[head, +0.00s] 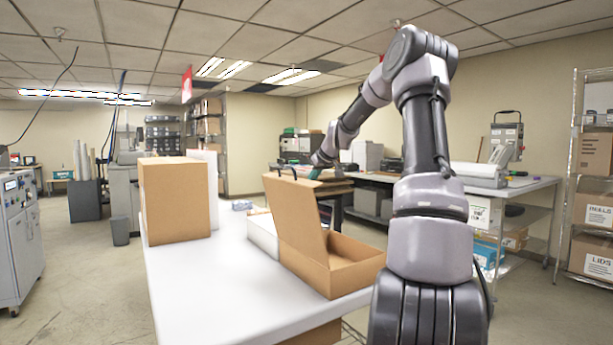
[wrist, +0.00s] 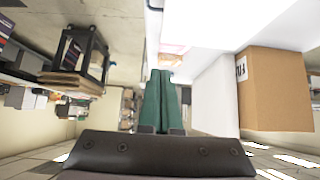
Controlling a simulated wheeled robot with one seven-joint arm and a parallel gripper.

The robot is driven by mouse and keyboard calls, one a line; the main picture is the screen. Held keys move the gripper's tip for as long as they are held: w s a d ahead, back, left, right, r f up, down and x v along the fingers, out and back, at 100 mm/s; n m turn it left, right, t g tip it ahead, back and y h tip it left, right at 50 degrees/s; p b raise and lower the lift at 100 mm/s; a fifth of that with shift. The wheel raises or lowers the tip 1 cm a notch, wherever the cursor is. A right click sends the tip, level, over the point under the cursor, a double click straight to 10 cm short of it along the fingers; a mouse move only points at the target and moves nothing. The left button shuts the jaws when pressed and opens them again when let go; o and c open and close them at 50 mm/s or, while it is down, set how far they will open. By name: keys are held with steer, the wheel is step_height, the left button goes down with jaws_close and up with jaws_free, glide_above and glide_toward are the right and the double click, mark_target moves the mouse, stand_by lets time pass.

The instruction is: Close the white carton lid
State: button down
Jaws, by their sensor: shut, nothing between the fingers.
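My gripper (head: 315,173) is behind the raised flap of a brown open carton in the head view. Its green fingers are together and empty in the wrist view (wrist: 165,102). A low white carton (head: 262,233) sits on the table behind the brown open carton; the raised brown flap hides much of it, and its lid cannot be made out. A white upright panel (head: 205,172) shows behind the tall brown carton at the left. A white upright surface (wrist: 215,98) also shows beside a brown carton in the wrist view; whether it is a lid I cannot tell.
The brown open carton (head: 345,268) stands near the right table edge with its flap (head: 295,222) up. A tall brown carton (head: 175,202) stands at the left. The front left of the white table (head: 205,290) is clear. A dark stand (wrist: 75,55) shows in the wrist view.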

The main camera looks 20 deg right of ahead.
steer(key=d+f+m+y, duration=0.1)
steer(key=f, duration=0.3)
steer(key=d+f+y, duration=0.2)
steer(key=f, duration=0.2)
steer(key=w+d+f+m+y, duration=0.1)
steer(key=f, duration=0.3)
steer(key=shift+d+f+m+g+y, duration=0.3)
steer(key=shift+y, duration=0.1)
steer(key=shift+f, duration=0.6)
steer(key=shift+s+f, duration=0.1)
steer(key=shift+y, duration=0.3)
